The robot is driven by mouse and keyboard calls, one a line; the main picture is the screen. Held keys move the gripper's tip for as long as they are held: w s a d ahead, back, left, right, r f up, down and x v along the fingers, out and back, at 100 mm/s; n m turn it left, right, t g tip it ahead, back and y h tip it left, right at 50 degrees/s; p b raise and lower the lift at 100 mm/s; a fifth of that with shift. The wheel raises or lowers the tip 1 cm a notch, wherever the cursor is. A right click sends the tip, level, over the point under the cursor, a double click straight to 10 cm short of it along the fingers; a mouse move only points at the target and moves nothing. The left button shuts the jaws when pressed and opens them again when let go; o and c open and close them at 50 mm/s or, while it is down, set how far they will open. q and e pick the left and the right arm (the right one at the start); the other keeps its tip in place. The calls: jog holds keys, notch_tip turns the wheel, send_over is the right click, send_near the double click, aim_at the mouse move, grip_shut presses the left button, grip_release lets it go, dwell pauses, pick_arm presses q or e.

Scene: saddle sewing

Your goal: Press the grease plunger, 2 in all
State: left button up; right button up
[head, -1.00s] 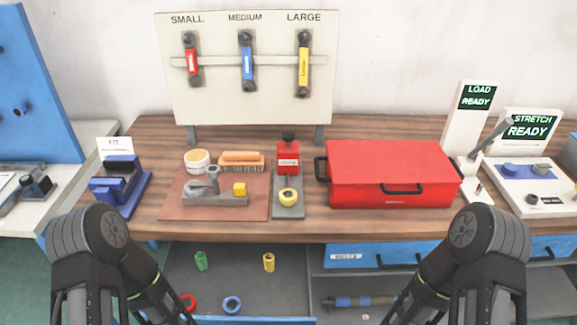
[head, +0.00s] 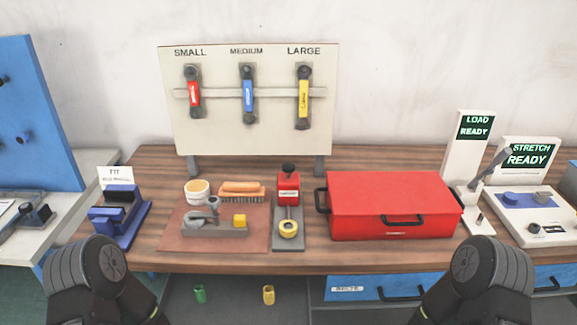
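A red dispenser with a black knob on top, which looks like the grease plunger (head: 288,187), stands on a grey base (head: 288,241) in the middle of the wooden bench. A yellow ring (head: 288,229) lies on the front of that base, below the red body. Only upper parts of my two arms show, at the lower left and lower right corners. Both grippers are outside the picture, so nothing shows of what they hold.
A red toolbox (head: 390,200) stands close to the plunger's right. On its left, a brown mat (head: 180,240) holds a brush (head: 241,191), a white cup (head: 197,191) and a grey fixture (head: 212,229). A blue fit block (head: 120,218) is further left. A board (head: 245,140) with three tools stands behind.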

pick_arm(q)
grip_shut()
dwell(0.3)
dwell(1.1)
